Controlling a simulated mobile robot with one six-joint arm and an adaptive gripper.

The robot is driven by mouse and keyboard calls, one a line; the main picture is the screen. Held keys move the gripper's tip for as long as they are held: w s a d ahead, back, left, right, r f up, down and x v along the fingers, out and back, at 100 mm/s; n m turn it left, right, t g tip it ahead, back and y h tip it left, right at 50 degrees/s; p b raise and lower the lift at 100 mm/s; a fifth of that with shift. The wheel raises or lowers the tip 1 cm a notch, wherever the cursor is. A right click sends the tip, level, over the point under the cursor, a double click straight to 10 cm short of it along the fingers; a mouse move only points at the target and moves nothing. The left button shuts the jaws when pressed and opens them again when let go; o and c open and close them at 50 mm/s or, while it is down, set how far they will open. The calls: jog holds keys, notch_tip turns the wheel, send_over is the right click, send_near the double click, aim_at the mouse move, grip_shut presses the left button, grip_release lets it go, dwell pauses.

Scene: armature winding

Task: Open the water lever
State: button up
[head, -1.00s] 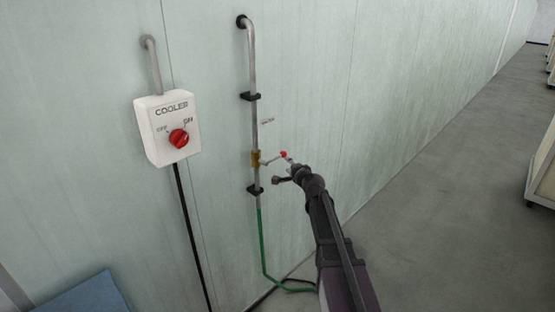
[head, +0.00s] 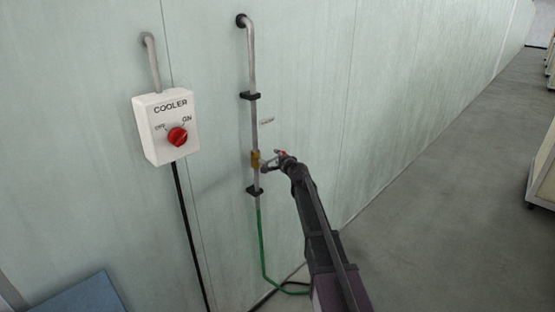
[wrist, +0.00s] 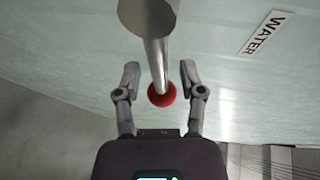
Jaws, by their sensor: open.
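The water lever is a thin metal bar with a red ball end on a brass valve (head: 256,159) in the grey wall pipe. In the head view the lever is mostly hidden by my gripper (head: 273,161), with a bit of red beside the fingers. In the wrist view the lever's bar (wrist: 156,58) runs down from a round grey part to the red ball (wrist: 162,94). My gripper (wrist: 160,68) is open, with one finger on each side of the lever. Gaps show between both fingers and the bar.
A white cooler box (head: 168,148) with a red knob hangs on the wall to the left. A WATER label (wrist: 266,33) is on the wall. A green hose (head: 262,248) runs down from the pipe. The floor on the right is clear up to the shelving.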

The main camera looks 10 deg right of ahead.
jog(key=shift+a, duration=0.1)
grip_shut()
